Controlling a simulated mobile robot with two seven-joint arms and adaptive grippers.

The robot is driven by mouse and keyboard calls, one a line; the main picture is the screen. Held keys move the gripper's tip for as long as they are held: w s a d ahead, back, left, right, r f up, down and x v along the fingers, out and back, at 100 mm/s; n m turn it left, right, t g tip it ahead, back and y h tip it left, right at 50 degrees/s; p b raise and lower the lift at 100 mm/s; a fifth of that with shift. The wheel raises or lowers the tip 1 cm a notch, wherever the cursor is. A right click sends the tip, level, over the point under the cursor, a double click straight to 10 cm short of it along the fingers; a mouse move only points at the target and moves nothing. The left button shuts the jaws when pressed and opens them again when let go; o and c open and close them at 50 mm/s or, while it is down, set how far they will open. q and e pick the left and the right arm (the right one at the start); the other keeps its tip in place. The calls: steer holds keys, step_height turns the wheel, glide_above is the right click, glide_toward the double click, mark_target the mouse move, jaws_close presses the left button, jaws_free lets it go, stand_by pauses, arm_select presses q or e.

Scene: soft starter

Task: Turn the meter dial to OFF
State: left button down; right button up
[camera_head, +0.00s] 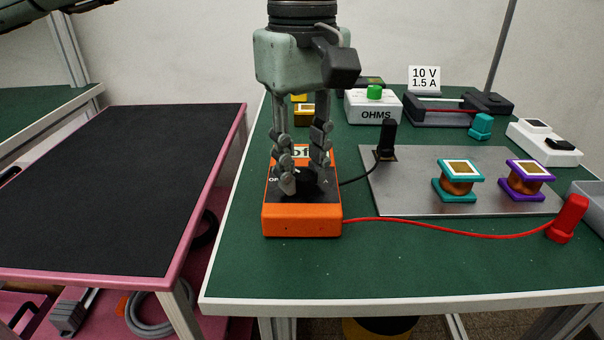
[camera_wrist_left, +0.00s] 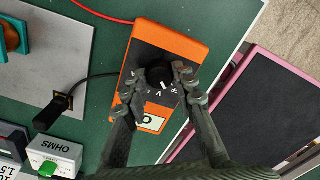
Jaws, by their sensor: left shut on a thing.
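The orange meter (camera_head: 302,222) lies on the green table, with a black face and a light display partly hidden by my fingers. It also shows in the left wrist view (camera_wrist_left: 182,46). My left gripper (camera_head: 305,182) points down over it, its fingers shut on the black dial (camera_head: 308,178) from both sides. In the left wrist view the dial (camera_wrist_left: 158,75) sits between the fingertips (camera_wrist_left: 155,84). Small white letters surround the dial; an "O" shows on the display. I cannot tell exactly which mark the dial points at. My right gripper is not in view.
A red lead runs from the meter to a red plug (camera_head: 567,218); a black lead runs to a black plug (camera_head: 387,142) on the grey plate (camera_head: 400,195). Two coils (camera_head: 458,180) stand there. The OHMS box (camera_head: 373,107) is behind. Table left of the meter is clear.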

mark_target(303, 174)
arm_select(q)
steer(key=shift+n+b, duration=0.6)
steer(key=shift+n, duration=0.8)
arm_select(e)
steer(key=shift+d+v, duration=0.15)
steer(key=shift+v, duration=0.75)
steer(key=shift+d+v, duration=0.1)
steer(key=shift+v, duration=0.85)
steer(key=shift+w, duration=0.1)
arm_select(q)
steer(key=c, duration=1.2)
jaws_free()
step_height(303, 174, up, 12)
